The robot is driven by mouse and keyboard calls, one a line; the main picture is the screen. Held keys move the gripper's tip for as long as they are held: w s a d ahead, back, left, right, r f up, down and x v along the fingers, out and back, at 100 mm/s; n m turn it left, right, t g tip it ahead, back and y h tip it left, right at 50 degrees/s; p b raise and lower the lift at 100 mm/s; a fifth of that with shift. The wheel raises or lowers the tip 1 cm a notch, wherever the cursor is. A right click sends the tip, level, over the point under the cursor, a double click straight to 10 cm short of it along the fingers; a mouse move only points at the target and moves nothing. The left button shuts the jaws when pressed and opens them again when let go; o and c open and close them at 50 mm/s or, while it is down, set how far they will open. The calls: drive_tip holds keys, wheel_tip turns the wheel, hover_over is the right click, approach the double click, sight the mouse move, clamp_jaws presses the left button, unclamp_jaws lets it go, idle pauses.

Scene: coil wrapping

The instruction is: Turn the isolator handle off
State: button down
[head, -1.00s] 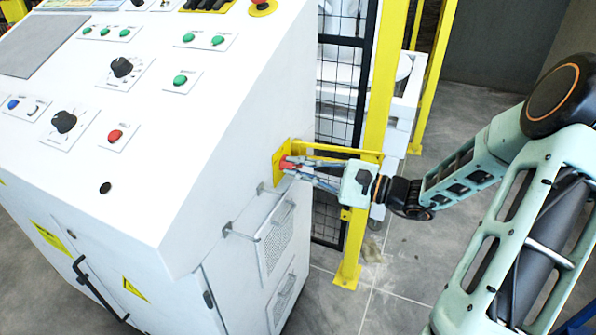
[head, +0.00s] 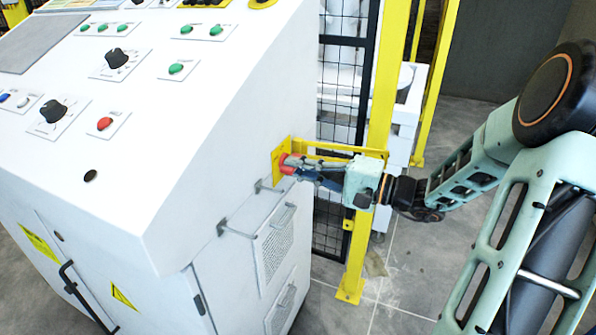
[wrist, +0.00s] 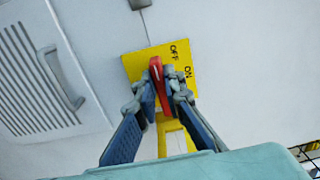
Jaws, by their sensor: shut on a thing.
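The red isolator handle (wrist: 156,72) sits on a yellow plate (wrist: 136,66) on the cabinet's side wall. The plate carries the words OFF and ON. In the wrist view the handle stands nearly upright in the picture, its top end just left of the OFF word. My gripper (wrist: 160,90) is shut on the handle, one finger on each side. The fingers hide part of the handle and the plate's lower part. In the head view the red handle (head: 287,164) shows at the tips of my gripper (head: 296,167), against the yellow plate (head: 277,161).
The white control cabinet (head: 215,130) fills the left, with buttons and knobs on its sloping top. A yellow post (head: 386,90) and black mesh fence (head: 342,100) stand close behind my gripper. A vented panel with a handle (head: 275,245) is below the plate. Grey floor is open at right.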

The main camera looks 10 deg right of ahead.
idle(0.4)
drive_tip(key=c, duration=2)
unclamp_jaws()
drive_tip(key=v, duration=1.2)
